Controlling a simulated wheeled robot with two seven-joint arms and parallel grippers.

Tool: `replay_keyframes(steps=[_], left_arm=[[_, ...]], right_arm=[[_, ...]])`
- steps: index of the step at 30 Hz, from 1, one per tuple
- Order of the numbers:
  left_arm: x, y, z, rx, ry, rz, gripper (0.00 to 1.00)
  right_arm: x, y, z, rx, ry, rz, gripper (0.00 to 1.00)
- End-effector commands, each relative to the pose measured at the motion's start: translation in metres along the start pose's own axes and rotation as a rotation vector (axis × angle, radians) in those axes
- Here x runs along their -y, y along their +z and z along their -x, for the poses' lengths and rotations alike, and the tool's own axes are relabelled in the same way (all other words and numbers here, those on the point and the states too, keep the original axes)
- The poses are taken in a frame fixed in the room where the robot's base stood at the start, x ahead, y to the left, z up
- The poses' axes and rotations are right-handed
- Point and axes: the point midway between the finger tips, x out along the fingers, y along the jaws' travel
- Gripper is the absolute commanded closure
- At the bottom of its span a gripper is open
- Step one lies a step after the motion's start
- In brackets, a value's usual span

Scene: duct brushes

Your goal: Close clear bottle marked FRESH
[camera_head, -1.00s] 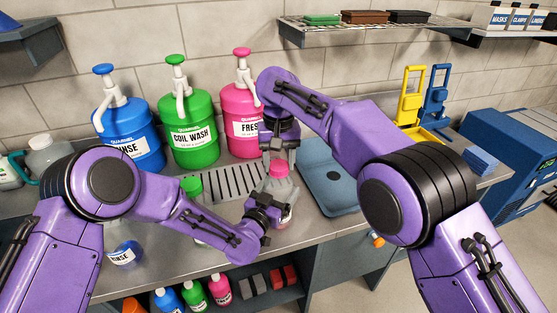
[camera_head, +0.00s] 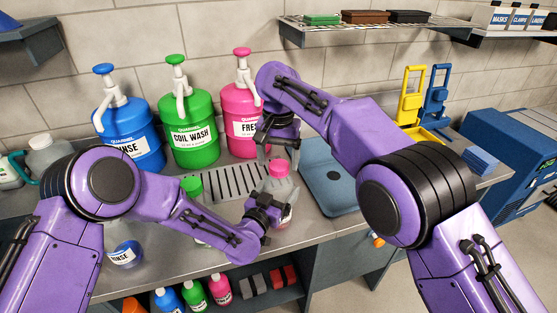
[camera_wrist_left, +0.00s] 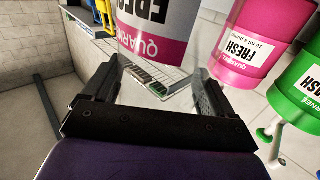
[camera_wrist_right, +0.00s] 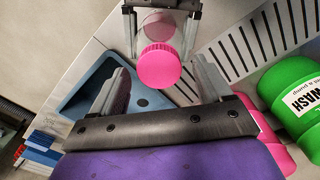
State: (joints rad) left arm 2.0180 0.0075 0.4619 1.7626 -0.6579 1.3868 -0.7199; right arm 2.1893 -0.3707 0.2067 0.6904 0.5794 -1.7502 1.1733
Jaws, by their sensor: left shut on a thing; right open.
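I cannot tell how tight the cap is. My left gripper (camera_head: 275,215) is shut on the bottle's body and holds it upright at the counter.
Blue, green and pink pump jugs (camera_head: 192,130) stand along the wall behind a slotted drain (camera_head: 235,182). A blue-grey basin (camera_head: 330,190) lies right of the bottle. Another bottle with a green cap (camera_head: 192,186) and a RINSE bottle (camera_head: 124,255) stand to the left.

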Motion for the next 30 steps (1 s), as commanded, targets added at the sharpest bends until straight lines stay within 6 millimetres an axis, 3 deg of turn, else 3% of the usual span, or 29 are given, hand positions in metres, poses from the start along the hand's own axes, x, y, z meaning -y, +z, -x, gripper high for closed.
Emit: replay_keyframes(steps=[4,9,15,17,20,23,25,30], left_arm=[[0.0,0.001,0.0,0.001,0.0,0.001,0.99],[0.0,0.001,0.0,0.001,0.0,0.001,0.99],[0.0,0.001,0.0,0.001,0.0,0.001,0.99],[0.0,0.001,0.0,0.001,0.0,0.001,0.99],[0.0,0.001,0.0,0.001,0.0,0.001,0.99],[0.0,0.001,0.0,0.001,0.0,0.001,0.99],[0.0,0.001,0.0,0.001,0.0,0.001,0.99],[0.0,0.001,0.0,0.001,0.0,0.001,0.99]], right_arm=[[0.0,-0.001,0.023,-0.003,-0.002,0.002,0.22],[0.0,0.0,0.035,-0.001,0.0,0.001,0.22],[-0.001,0.0,0.035,-0.001,0.0,0.0,0.22],[-0.001,0.0,0.034,0.001,0.001,0.001,0.26],[0.004,0.004,0.025,0.037,-0.022,0.008,0.26],[0.032,0.017,0.025,0.098,-0.151,0.011,0.26],[0.064,0.022,0.032,0.125,-0.305,-0.019,0.26],[0.137,0.02,0.074,0.15,-0.727,-0.104,0.26]])
